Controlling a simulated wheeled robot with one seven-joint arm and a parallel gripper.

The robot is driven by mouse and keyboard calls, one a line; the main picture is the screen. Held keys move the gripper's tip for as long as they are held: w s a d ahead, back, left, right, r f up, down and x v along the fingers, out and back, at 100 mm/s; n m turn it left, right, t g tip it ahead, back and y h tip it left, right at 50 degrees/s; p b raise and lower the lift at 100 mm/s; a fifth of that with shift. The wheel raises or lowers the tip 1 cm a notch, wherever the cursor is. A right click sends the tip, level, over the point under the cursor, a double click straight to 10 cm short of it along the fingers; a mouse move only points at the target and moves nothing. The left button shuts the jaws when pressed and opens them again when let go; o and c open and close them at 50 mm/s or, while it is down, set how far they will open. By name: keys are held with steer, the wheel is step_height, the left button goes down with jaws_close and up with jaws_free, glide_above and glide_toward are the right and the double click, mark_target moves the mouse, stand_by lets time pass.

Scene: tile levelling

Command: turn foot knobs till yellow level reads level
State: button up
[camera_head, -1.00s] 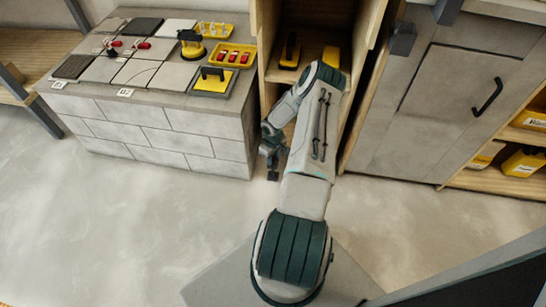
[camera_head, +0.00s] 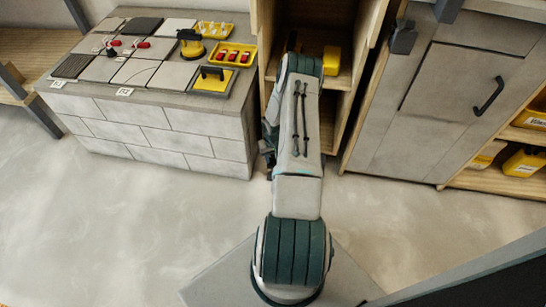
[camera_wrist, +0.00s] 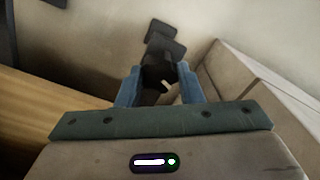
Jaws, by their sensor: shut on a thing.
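In the wrist view my gripper (camera_wrist: 158,84) has its two blue fingers closed around a dark thing (camera_wrist: 156,96). What that thing is I cannot tell. In the head view my gripper is mostly hidden by my arm, low beside the tiled block. Tiles (camera_head: 136,73) lie on top of the block, with small red-topped pieces (camera_head: 142,45) on them. I cannot make out the foot knobs or a level reading.
A yellow tray (camera_head: 252,55) with red pieces and a yellow suction-cup tool (camera_head: 191,45) sit on the block (camera_head: 190,145). An open wooden cabinet (camera_head: 343,110) with a yellow item (camera_head: 332,60) stands behind my arm. The floor (camera_head: 120,220) at left is clear.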

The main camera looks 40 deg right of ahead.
steer(key=shift+d, duration=0.1)
steer(key=o, duration=1)
steer(key=shift+c, duration=0.2)
step_height(320, 180, up, 14)
steer(key=p, duration=0.5)
steer(key=shift+f, duration=0.1)
